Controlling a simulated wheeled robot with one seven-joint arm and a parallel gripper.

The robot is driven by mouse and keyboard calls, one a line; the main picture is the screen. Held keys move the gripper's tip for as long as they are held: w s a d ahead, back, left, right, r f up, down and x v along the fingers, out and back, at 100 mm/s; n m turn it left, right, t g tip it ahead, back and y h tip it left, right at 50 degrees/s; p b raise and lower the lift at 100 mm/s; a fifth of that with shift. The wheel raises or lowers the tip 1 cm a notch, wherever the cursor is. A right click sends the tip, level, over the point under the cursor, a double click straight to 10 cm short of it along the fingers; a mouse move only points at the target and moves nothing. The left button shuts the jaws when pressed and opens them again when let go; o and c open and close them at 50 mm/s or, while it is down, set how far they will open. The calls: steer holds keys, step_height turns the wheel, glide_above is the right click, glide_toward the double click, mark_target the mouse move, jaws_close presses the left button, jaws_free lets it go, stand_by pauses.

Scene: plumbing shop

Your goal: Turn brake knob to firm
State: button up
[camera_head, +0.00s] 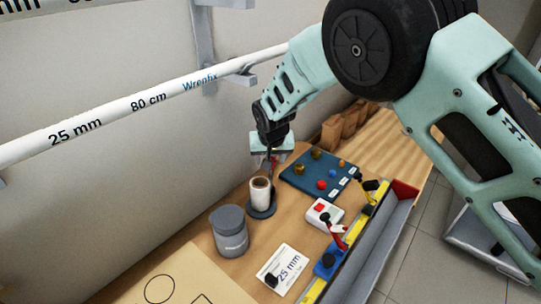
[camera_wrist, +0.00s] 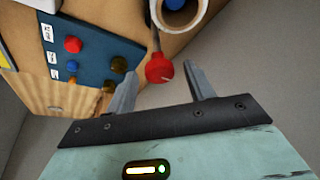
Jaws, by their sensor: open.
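A red knob (camera_wrist: 159,68) sits at the end of a thin dark rod beside a white roll (camera_wrist: 182,14) in the wrist view. I take it for the brake knob; no firm marking is readable. My gripper (camera_wrist: 160,72) is open, with one finger on each side of the knob in the picture. I cannot tell whether the knob is between the fingers or beyond their tips. In the head view the white roll (camera_head: 260,191) stands upright on a dark round base (camera_head: 262,210). My gripper (camera_head: 270,155) is just behind the roll there, and partly hides the rod and knob.
A blue board (camera_head: 300,182) with several coloured knobs lies right of the roll. A grey canister (camera_head: 229,232) and a "25 mm" card (camera_head: 283,271) stand nearer. A wall pipe (camera_head: 150,103) runs behind.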

steer(key=c, duration=1)
steer(key=shift+o, duration=0.2)
